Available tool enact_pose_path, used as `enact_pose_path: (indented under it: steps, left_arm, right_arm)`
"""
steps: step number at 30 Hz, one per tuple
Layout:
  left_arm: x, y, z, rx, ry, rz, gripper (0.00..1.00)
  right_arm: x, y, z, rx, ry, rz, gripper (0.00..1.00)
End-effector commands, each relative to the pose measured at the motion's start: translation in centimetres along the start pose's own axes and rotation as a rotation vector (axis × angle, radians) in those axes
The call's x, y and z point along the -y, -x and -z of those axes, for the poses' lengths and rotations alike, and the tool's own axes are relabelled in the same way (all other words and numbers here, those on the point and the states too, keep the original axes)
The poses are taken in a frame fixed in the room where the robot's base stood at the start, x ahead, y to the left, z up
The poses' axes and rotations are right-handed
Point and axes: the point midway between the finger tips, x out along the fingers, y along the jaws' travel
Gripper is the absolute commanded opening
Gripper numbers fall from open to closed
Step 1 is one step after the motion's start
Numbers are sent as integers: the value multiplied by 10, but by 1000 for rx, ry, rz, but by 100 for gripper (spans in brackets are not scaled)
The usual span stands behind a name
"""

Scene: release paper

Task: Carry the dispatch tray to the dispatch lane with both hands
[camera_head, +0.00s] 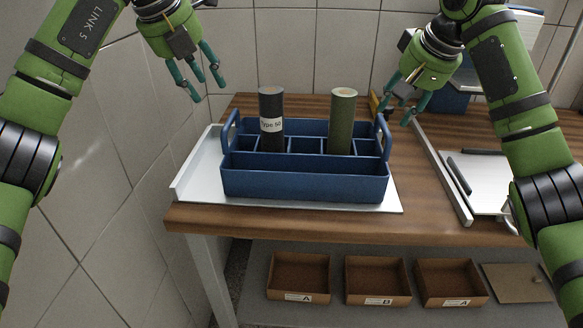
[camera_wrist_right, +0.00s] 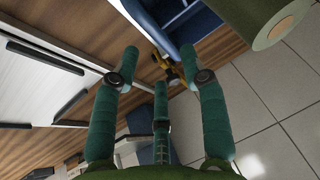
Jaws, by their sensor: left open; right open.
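The blue dispatch tray (camera_head: 300,186) stands level on a pale metal plate (camera_head: 196,178) at the left of the wooden table. It has a loop handle at each end, a left handle (camera_head: 230,128) and a right handle (camera_head: 384,136). A dark roll (camera_head: 271,108) with a "Type 60" label and a green roll (camera_head: 341,125) stand upright in its compartments. My left gripper (camera_head: 207,91) is open and empty, above and left of the left handle. My right gripper (camera_head: 393,115) is open beside the right handle; in the right wrist view (camera_wrist_right: 160,55) its fingers are spread and empty. I cannot tell which surface is the dispatch lane.
A metal rail (camera_head: 442,172) and a white panel (camera_head: 484,182) with dark bars lie right of the tray. Yellow-and-black items (camera_head: 376,103) lie behind the right handle. Open boxes (camera_head: 377,281) sit on the lower shelf. A tiled wall is close on the left and behind.

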Motion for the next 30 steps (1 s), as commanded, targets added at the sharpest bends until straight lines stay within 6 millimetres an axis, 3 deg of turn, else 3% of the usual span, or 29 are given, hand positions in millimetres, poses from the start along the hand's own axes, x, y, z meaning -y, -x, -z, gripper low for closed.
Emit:
enact_pose_path:
  steps: [3, 9, 22, 30]
  left_arm:
    - [0, 0, 0, 0, 0, 0, 44]
    - [0, 0, 0, 1, 0, 0, 44]
    - [0, 1, -1, 1, 0, 0, 44]
    - [9, 41, -17, 1, 0, 0, 44]
  right_arm:
    - [1, 25, 0, -2, 0, 1, 44]
    - [0, 49, 0, -1, -1, -2, 44]
    - [0, 55, 0, 2, 0, 0, 44]
    - [9, 94, 17, 1, 0, 0, 44]
